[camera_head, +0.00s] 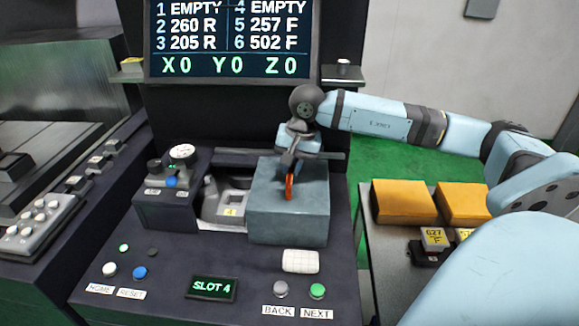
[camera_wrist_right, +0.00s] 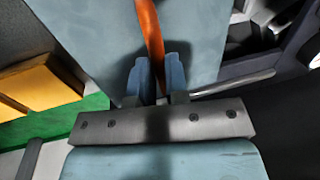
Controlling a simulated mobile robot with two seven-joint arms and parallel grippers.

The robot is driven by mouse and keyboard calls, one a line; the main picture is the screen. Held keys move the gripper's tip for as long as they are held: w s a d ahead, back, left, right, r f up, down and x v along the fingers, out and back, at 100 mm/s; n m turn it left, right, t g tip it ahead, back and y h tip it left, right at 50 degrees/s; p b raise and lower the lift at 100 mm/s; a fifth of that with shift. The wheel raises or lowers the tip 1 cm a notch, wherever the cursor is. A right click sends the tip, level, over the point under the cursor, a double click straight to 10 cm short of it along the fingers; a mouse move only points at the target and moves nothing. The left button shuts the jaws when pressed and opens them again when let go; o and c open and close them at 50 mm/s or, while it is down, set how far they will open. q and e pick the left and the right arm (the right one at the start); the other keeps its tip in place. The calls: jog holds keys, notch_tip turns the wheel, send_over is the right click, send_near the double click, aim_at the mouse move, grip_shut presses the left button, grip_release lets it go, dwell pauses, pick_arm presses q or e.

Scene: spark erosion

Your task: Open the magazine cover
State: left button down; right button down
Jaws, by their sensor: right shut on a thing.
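The magazine cover (camera_head: 288,222) is a grey-blue box on the dark console in the head view; it also fills the upper middle of the right wrist view (camera_wrist_right: 95,35). An orange handle (camera_head: 289,188) stands on its top. My right gripper (camera_head: 291,172) is shut on this handle from above; in the wrist view the handle (camera_wrist_right: 150,35) runs between the blue fingertips (camera_wrist_right: 160,75). What is under the cover is hidden. My left gripper is not in view.
A knob panel (camera_head: 165,205) stands left of the recess. Buttons and a "SLOT 4" display (camera_head: 212,288) are in front. The screen (camera_head: 232,40) is behind. A side table on the right holds orange blocks (camera_head: 403,202) and a "627 F" piece (camera_head: 433,240).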

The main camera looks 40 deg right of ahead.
jog(key=c, duration=1.1)
grip_release()
jog(key=shift+r, duration=0.1)
jog(key=r, duration=0.4)
jog(key=s+d+r, duration=0.1)
jog(key=r, duration=0.4)
jog(key=s+r, duration=0.1)
jog(key=r, duration=0.3)
jog(key=shift+d+r, duration=0.2)
jog(key=shift+d, duration=0.15)
